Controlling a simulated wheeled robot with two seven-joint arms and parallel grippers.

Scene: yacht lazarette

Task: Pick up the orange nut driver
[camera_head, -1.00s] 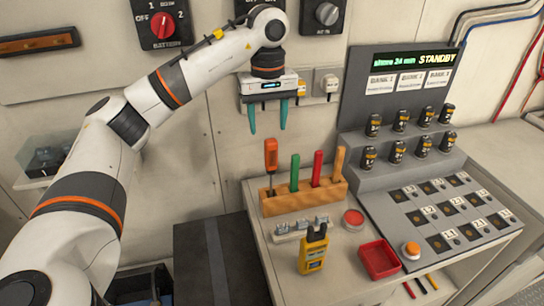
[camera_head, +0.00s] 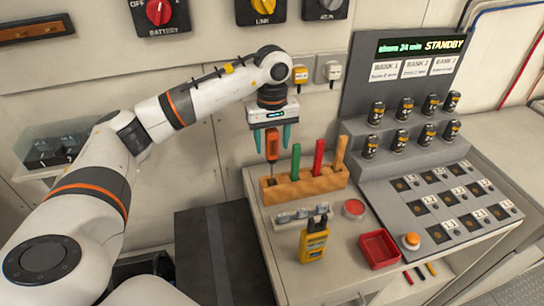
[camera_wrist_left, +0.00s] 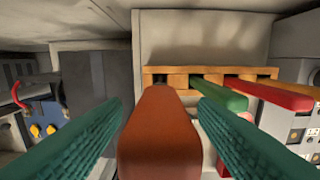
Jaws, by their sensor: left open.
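The orange nut driver (camera_head: 272,144) stands upright in the left end of a wooden rack (camera_head: 307,188) on the bench. My left gripper (camera_head: 272,138) points down over it, its two teal fingers open on either side of the handle's upper part. In the left wrist view, the orange handle (camera_wrist_left: 160,130) lies between the left gripper's fingers (camera_wrist_left: 160,125), with a gap on each side. The driver's lower end is hidden in the rack. My right gripper is not in view.
Green (camera_head: 295,167), red (camera_head: 318,162) and yellow-orange (camera_head: 339,155) handles stand in the same rack to the right. A yellow meter (camera_head: 314,240), a red tray (camera_head: 379,249) and a sloped panel with several battery cells lie nearby.

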